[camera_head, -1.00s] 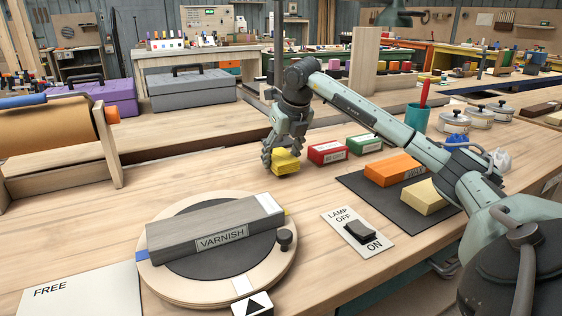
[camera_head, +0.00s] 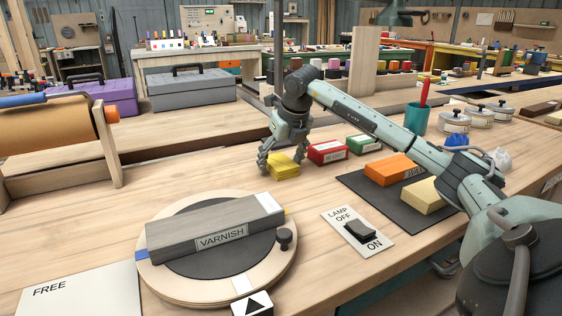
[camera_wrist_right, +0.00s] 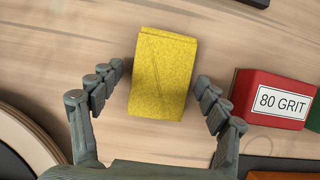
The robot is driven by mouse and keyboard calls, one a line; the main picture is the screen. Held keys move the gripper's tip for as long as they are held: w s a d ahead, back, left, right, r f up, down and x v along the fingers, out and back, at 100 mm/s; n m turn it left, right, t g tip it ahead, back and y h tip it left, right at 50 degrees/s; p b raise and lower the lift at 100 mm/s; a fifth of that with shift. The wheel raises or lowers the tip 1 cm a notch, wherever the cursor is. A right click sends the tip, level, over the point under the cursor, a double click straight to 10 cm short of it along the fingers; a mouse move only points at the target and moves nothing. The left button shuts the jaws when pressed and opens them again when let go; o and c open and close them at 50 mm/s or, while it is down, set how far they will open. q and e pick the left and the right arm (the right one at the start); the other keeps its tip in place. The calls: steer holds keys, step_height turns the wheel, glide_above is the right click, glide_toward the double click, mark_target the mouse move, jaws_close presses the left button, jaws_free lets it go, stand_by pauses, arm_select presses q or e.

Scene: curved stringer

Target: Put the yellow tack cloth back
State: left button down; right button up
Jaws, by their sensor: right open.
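The yellow tack cloth (camera_head: 284,167) is a folded yellow block lying on the wooden bench, left of the red box in the head view. It also shows in the right wrist view (camera_wrist_right: 163,74). My right gripper (camera_head: 281,163) is open around the cloth, with one finger on each side. In the wrist view (camera_wrist_right: 160,95) there are gaps between the fingers and the cloth, and nothing is held. My left gripper is not in view.
A red 80 grit box (camera_head: 327,152) and a green box (camera_head: 363,144) stand just right of the cloth. An orange block (camera_head: 391,168) and a pale yellow block (camera_head: 425,196) lie on a dark mat (camera_head: 364,187). The turntable with a varnish-labelled grey piece (camera_head: 217,227) is nearer.

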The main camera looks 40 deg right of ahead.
steer(key=shift+s+r, duration=0.1)
steer(key=shift+r, duration=0.5)
steer(key=v, duration=1.1)
steer(key=shift+a, duration=0.1)
